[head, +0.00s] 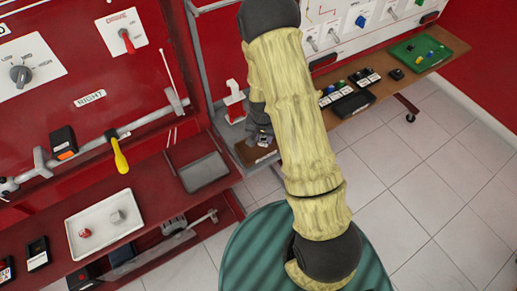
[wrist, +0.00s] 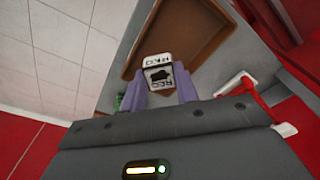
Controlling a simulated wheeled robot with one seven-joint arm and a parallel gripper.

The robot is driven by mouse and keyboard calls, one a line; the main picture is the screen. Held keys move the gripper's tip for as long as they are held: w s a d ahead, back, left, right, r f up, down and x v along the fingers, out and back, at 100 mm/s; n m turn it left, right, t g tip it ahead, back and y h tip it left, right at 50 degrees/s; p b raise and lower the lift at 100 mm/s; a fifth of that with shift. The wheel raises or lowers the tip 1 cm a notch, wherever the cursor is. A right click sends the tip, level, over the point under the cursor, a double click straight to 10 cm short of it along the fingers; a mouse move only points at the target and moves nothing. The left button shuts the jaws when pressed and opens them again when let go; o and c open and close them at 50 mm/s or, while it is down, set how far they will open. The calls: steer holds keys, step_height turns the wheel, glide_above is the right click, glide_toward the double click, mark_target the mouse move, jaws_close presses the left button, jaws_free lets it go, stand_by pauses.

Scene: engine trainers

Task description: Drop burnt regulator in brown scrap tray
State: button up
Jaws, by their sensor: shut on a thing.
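In the wrist view my gripper (wrist: 163,87) has its two purple fingers shut on the burnt regulator (wrist: 160,72), a small block with white faces, "REG" lettering and a black mark. The brown scrap tray (wrist: 131,62) lies beyond the fingertips, with its raised rim and bare brown floor in view. The regulator appears in front of the tray's near part; the height between them is hard to tell.
In the head view a white tray (head: 74,232) with two small blocks and a grey tray (head: 203,172) sit on the red bench. A wooden bench (head: 447,42) holds several modules.

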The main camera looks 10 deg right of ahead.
steer(key=shift+w+f+b, duration=0.15)
steer(key=shift+f+b, duration=0.25)
steer(key=shift+f, duration=0.5)
steer(key=shift+a+f, duration=0.1)
steer(key=o, duration=1.1)
steer(key=shift+s+d, duration=0.2)
steer(key=shift+d, duration=0.1)
steer(key=shift+a, duration=0.1)
steer(key=shift+r, duration=0.2)
